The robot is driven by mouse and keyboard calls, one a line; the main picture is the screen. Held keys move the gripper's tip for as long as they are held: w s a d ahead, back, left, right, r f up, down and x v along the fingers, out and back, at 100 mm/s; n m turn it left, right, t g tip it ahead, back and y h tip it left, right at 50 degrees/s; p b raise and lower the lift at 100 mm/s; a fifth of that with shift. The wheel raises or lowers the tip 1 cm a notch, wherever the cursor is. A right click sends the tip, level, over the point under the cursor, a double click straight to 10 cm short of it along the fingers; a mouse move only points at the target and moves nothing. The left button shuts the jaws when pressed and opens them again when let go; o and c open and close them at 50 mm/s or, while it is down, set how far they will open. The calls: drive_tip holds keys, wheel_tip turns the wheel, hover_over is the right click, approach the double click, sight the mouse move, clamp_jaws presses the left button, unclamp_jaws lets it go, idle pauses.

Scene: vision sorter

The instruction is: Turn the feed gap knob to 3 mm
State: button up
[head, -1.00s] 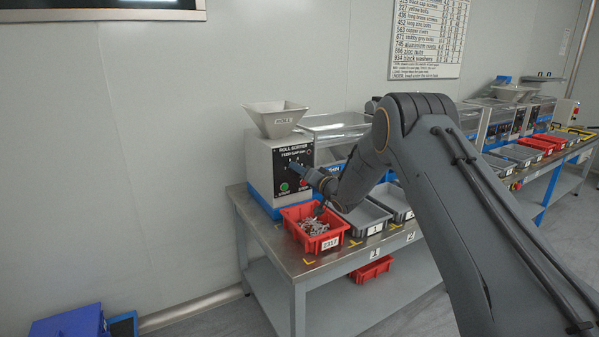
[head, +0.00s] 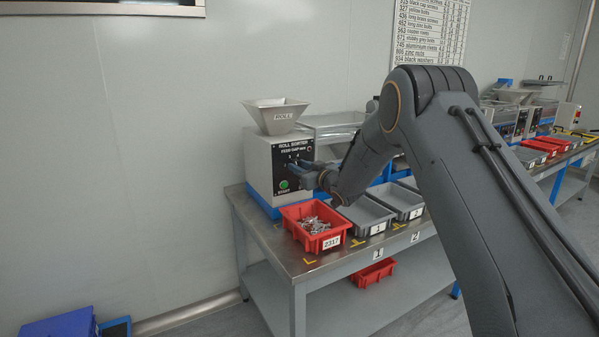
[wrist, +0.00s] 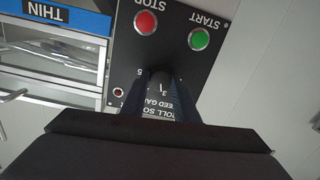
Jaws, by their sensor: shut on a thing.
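The roll sorter (head: 258,165) is a pale box with a hopper and a black control panel (wrist: 205,75), seen at the bench's left end in the head view. The feed gap knob (wrist: 162,77) is small and dark. It sits between the fingers of my gripper (wrist: 163,84), which are shut on it. The wrist view is upside down; a 3 (wrist: 164,92) shows beside the knob, but I cannot read the pointer clearly. In the head view my gripper (head: 297,166) reaches the panel and covers the knob. The green start button (wrist: 199,39) and red stop button (wrist: 146,22) are clear of the fingers.
A red bin of metal parts (head: 296,213), marked 2317, stands below my gripper on the bench. Grey bins (head: 377,228) stand to its right. The THIN-labelled unit (wrist: 60,13) adjoins the panel. A small indicator (wrist: 118,92) is near the knob.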

drive_tip(key=shift+n+b, duration=0.5)
drive_tip(key=shift+n, duration=0.5)
drive_tip(key=o, duration=1.1)
drive_tip(key=shift+c, duration=0.2)
drive_tip(key=shift+s, duration=0.15)
drive_tip(key=v, duration=0.7)
drive_tip(key=shift+s+d, duration=0.2)
drive_tip(key=shift+s, duration=0.1)
